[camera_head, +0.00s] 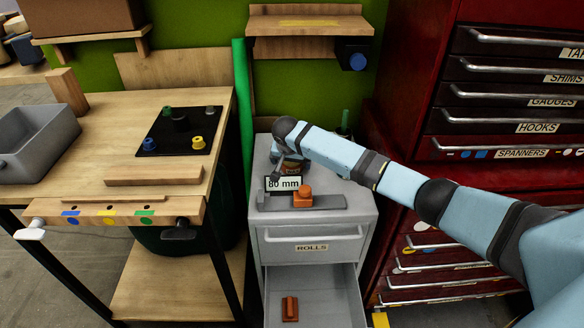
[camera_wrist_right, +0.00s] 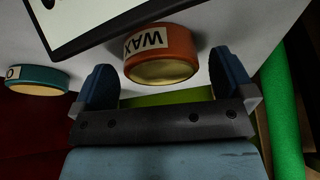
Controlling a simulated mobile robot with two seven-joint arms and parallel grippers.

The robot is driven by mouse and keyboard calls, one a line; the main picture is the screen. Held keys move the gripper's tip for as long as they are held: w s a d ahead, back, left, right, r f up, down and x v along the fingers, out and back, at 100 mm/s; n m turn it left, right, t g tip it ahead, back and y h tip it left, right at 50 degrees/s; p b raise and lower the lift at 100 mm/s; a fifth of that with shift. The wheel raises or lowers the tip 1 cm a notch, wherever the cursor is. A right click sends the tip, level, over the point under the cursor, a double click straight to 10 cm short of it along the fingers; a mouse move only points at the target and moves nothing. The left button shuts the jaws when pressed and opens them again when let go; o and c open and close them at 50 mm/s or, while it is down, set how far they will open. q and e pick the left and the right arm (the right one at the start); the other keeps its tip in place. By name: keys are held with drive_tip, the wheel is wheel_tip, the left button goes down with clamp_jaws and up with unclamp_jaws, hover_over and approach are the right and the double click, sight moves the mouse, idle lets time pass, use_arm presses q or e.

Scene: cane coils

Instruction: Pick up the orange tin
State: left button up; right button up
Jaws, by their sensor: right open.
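The orange tin (camera_wrist_right: 165,45), with a white WAX label, stands on the pale cabinet top in the right wrist view. My right gripper (camera_wrist_right: 166,75) is open, with one finger on each side of the tin's near part. A gap shows between the tin and each finger. In the head view my right gripper (camera_head: 283,165) is low over the drawer cabinet's top, behind the 80 mm sign (camera_head: 284,184). The tin is mostly hidden there by the gripper and sign. My left gripper is not in view.
A teal tin (camera_wrist_right: 38,79) stands left of the gripper in the wrist view. An orange block (camera_head: 302,196) sits on a grey strip in front. The ROLLS cabinet's lower drawer (camera_head: 335,290) is open. A green post (camera_head: 243,110) and red cabinet (camera_head: 420,90) flank the top.

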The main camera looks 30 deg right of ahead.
drive_tip(key=shift+w+d+f, duration=0.15)
drive_tip(key=shift+w+f, duration=0.05)
drive_tip(key=shift+f, duration=0.3)
drive_tip(key=shift+r, duration=0.1)
drive_tip(key=c, duration=1.1)
